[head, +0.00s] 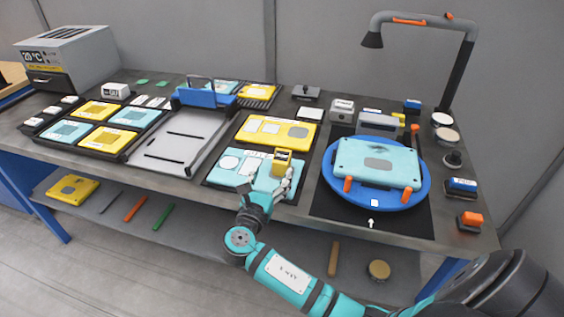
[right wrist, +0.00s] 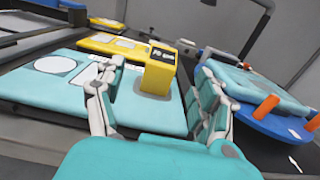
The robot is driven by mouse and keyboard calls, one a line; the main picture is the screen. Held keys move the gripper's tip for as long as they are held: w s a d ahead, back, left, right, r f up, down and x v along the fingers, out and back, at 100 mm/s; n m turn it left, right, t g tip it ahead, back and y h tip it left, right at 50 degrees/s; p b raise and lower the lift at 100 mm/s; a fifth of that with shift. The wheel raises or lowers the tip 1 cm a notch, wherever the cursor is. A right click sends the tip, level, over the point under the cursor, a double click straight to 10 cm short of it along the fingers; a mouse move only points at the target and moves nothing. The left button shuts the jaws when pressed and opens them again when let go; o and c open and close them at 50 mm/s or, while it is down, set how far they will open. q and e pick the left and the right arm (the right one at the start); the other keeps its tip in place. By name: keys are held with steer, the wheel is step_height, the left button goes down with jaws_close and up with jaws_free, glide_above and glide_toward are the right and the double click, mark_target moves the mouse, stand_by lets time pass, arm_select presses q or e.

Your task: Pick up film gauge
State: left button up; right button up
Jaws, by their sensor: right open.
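The film gauge appears to be the yellow block (head: 282,161) with a dark lettered label on its face, standing on the teal plate (head: 226,166). In the right wrist view the yellow block (right wrist: 158,76) stands upright near the plate's right end. My right gripper (head: 268,184) is open at the near edge of the teal plate, just short of the block. In the right wrist view its two fingers (right wrist: 160,85) are spread, with the block beyond and between them. I see no contact. The left gripper is not in view.
A yellow plate (head: 275,131) lies behind the teal one. To the right, a blue turntable (head: 421,188) carries another teal plate (head: 376,163) with orange clamps. A grey tray (head: 178,138) with a blue end lies left. A lamp (head: 425,19) arches over the back right.

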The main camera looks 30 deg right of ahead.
mark_target(280, 161)
steer(key=x, duration=0.3)
steer(key=shift+w+d, duration=0.15)
steer(key=shift+f+p+x, duration=0.2)
steer(key=shift+p+x, duration=0.15)
steer(key=shift+x, duration=1)
steer(key=shift+f+p+x, duration=0.2)
steer(key=shift+p+x, duration=0.15)
steer(key=shift+x, duration=1.05)
steer(key=shift+s+d, duration=0.1)
steer(key=shift+s, duration=0.15)
steer(key=shift+c, duration=0.2)
steer(key=c, duration=1.4)
jaws_close()
steer(key=shift+r, duration=0.2)
